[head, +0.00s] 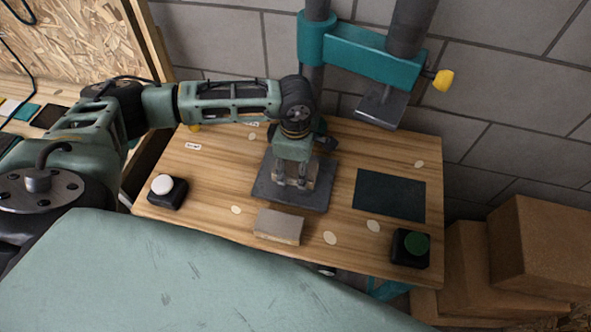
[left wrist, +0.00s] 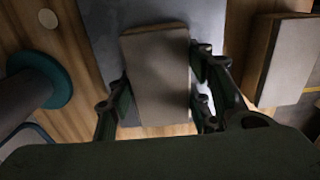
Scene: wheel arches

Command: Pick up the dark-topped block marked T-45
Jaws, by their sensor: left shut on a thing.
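My left gripper (head: 291,182) reaches down over the dark grey plate (head: 266,186) on the wooden table. It is shut on a block (left wrist: 158,70), whose greyish-brown top shows between the fingers in the left wrist view. In the head view the fingers partly cover this block. I cannot read a T-45 mark on it, nor tell whether it touches the plate. A second block (head: 279,227) with a greyish top lies on the wood in front of the plate; it also shows at the right of the left wrist view (left wrist: 292,62). My right gripper is out of view.
A dark mat (head: 389,195) lies right of the plate. A white-button box (head: 167,191) and green-button box (head: 411,248) stand near the edges. Cardboard boxes (head: 540,245) stand right.

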